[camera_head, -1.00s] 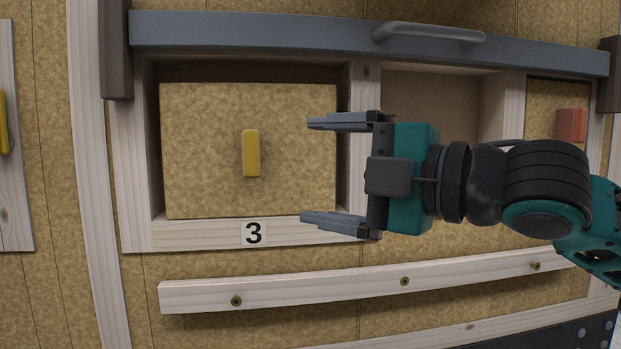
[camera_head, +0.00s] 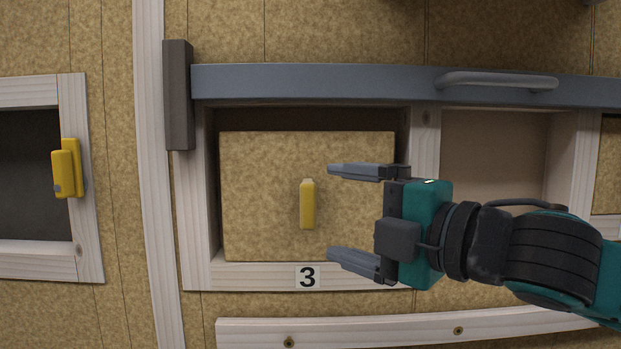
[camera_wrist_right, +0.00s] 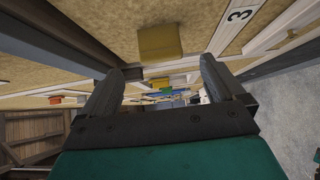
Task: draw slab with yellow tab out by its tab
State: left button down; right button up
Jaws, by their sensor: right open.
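The slab (camera_head: 260,200) is a tan speckled panel sitting in a pale wooden frame above a label with the number 3. Its yellow tab (camera_head: 307,205) stands upright near the middle of the slab and also shows in the right wrist view (camera_wrist_right: 159,42). My right gripper (camera_head: 342,212) is open and empty, its fingers pointing left. In the head view its fingertips are just right of the tab; in the right wrist view the tab lies ahead, beyond the fingertips. The tab is not between the fingers. My left gripper is not in view.
A grey bar (camera_head: 330,82) with a handle (camera_head: 497,80) crosses above the slab, beside a dark bracket (camera_head: 178,95). An empty recess (camera_head: 490,155) is to the right. A wooden rail (camera_head: 380,331) runs below. At left is a dark opening (camera_head: 30,175) with a yellow latch (camera_head: 66,170).

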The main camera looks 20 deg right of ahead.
aim_at(315, 207)
jog(key=shift+w+a+r+p, duration=0.3)
jog(key=shift+w+p, duration=0.2)
jog(key=shift+p, duration=0.55)
jog(key=shift+f+x, duration=0.15)
jog(key=shift+x, duration=1.15)
jog(key=shift+f+x, duration=0.2)
jog(key=shift+x, duration=1.1)
jog(key=shift+c, duration=0.4)
jog(key=c, duration=1.1)
